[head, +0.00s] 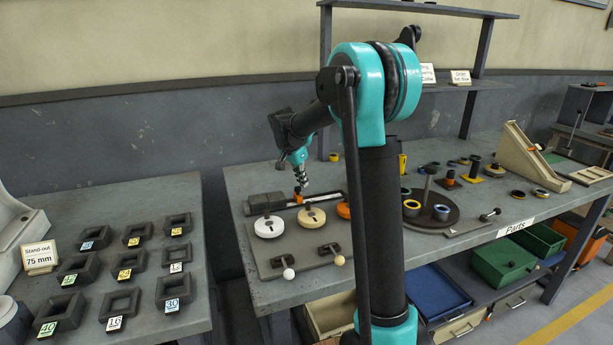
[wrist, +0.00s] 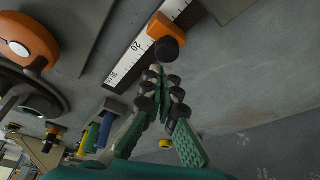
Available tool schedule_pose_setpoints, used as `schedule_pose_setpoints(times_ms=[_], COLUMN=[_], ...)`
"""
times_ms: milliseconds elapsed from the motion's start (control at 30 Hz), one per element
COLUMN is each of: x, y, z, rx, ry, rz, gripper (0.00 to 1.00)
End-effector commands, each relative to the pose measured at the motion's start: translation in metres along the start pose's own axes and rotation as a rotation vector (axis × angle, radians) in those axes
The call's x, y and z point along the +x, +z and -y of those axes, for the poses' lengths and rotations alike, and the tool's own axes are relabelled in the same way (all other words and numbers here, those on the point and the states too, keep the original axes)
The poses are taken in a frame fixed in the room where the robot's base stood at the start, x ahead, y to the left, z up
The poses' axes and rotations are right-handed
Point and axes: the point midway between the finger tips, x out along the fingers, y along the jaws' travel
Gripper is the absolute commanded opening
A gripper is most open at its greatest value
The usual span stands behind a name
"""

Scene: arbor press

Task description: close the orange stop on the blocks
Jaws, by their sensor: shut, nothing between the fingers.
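The orange stop (head: 299,198) sits on a rail with a ruler scale on the bench. In the wrist view the orange stop (wrist: 163,27) has a dark round knob (wrist: 168,48) on its near side. My gripper (head: 301,178) is just above the stop in the head view. In the wrist view my gripper (wrist: 160,78) is shut and empty, its fingertips close to the knob; I cannot tell whether they touch. A dark grey block (head: 267,202) lies at the left of the rail. I cannot tell whether it is one block or several.
White (head: 269,227), cream (head: 311,217) and orange (head: 344,210) round discs stand in front of the rail, with two ball-ended levers (head: 289,273) nearer. A dark turntable (head: 424,217) is to the right. Black square frames with number tags fill the left table (head: 185,323).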

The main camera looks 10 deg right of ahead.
Motion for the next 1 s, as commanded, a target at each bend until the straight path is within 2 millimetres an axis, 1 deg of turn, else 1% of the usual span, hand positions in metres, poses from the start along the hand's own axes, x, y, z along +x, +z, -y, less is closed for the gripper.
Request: schedule_pose_setpoints(times_ms=[100, 467, 567, 700, 800, 1000], x=[-0.001, -0.002, -0.005, -0.011, -0.015, -0.015], y=[0.005, 0.006, 0.013, 0.032, 0.041, 0.042], z=[0.0, 0.001, 0.005, 0.015, 0.02, 0.02], rx=[0.0, 0.0, -0.002, -0.004, -0.001, 0.0], ry=[0.0, 0.0, -0.001, -0.002, -0.001, 0.0], rz=[0.0, 0.0, 0.0, 0.0, 0.0, 0.0], gripper=[0.0, 0.0, 0.0, 0.0, 0.0, 0.0])
